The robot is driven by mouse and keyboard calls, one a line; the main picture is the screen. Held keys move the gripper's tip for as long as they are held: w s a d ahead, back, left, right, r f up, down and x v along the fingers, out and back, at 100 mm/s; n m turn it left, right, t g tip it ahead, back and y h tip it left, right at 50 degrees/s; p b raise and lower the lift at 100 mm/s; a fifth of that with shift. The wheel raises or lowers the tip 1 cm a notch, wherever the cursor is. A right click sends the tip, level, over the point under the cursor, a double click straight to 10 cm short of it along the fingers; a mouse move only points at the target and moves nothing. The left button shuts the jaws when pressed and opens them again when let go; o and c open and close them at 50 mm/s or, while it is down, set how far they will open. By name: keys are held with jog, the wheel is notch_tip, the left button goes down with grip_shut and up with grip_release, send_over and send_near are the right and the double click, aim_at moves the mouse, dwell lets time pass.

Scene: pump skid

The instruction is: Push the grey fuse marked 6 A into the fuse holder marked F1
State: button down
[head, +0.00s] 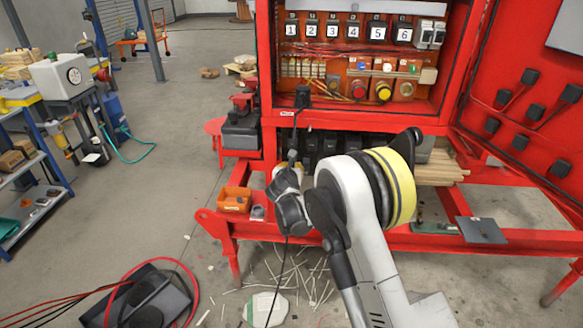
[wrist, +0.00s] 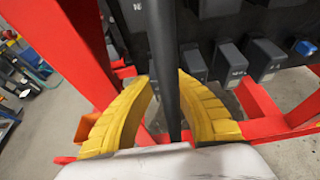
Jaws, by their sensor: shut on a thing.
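My gripper (wrist: 165,80) has its yellow fingers on both sides of a dark upright rod (wrist: 163,30) and is shut on it. In the head view my gripper (head: 286,169) is below the red cabinet's front edge. The dark rod (head: 292,154) rises from it toward a small black block (head: 303,97) at that edge. A thin black cable hangs below, down to the floor. I cannot make out the 6 A mark or the F1 mark, so I cannot tell which part is the fuse or its holder.
The open red cabinet (head: 350,122) holds a row of numbered blocks (head: 333,31) and several buttons (head: 383,91). Grey boxes (wrist: 229,62) hang behind my fingers. An orange bin (head: 235,200) stands left of my gripper. The open door (head: 530,100) is at right.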

jog(key=shift+s+b, duration=0.35)
jog(key=shift+s, duration=1.1)
jog(key=s, duration=0.3)
jog(key=shift+s+a+b, duration=0.1)
jog(key=shift+s+b, duration=0.05)
jog(key=shift+b, duration=0.2)
dwell(0.6)
jog(key=s+d+r+m+h, duration=0.1)
jog(key=s+d+r, duration=0.5)
jog(key=s+d, duration=0.5)
jog(key=s+d+r+m+h, duration=0.2)
jog(key=s+d+r, duration=0.4)
jog(key=s+d, duration=0.5)
jog(key=d, duration=0.3)
jog(key=shift+s+r+g+h, duration=0.25)
jog(key=shift+s+g+h, duration=0.05)
jog(key=shift+s+g, duration=0.1)
jog(key=shift+d, duration=0.1)
